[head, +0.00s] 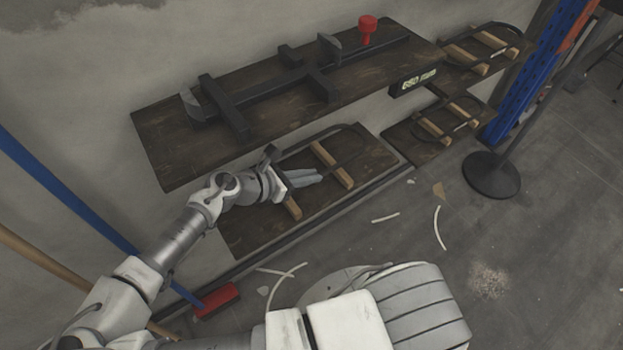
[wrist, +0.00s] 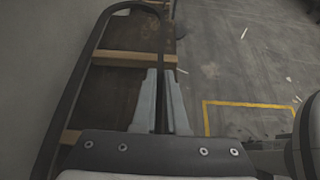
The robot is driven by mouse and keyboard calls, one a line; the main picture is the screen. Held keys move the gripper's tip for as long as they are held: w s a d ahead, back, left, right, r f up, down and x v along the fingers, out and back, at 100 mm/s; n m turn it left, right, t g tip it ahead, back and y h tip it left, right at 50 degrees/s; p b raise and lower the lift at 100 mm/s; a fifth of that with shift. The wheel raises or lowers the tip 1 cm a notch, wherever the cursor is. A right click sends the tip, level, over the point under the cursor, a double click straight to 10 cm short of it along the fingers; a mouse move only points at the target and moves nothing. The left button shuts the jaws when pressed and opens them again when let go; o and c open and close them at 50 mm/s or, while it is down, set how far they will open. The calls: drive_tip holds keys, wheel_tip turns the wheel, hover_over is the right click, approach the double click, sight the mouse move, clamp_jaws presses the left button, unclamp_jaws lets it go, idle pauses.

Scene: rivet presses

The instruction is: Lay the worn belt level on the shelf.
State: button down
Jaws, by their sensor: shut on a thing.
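The worn belt (head: 340,127) is a dark, narrow loop over the lower wooden shelf (head: 262,237). In the wrist view the belt (wrist: 72,92) makes a long loop with its rounded end at the top. Two pale wooden battens (head: 333,165) cross the shelf (wrist: 112,95) under the loop. My gripper (head: 318,176) is low over the shelf. In the wrist view my gripper (wrist: 165,75) is shut on the belt's right-hand strand. I cannot tell whether the belt touches the battens or is quite level. The near end of the loop is hidden.
Above the shelf is a wooden bench (head: 165,160) with a black clamp frame and red knob (head: 367,29). Two smaller shelves at right hold other belts on battens. A black stand base (head: 491,174) and scraps lie on the floor. A red brush (head: 217,300) is lower left.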

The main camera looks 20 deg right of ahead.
drive_tip(key=shift+f+b, duration=1.4)
drive_tip(key=shift+f, duration=0.65)
drive_tip(key=c, duration=0.9)
unclamp_jaws()
drive_tip(key=p+v, duration=0.5)
drive_tip(key=v, duration=1.2)
drive_tip(key=shift+s+a+r, duration=0.1)
drive_tip(key=shift+a, duration=0.15)
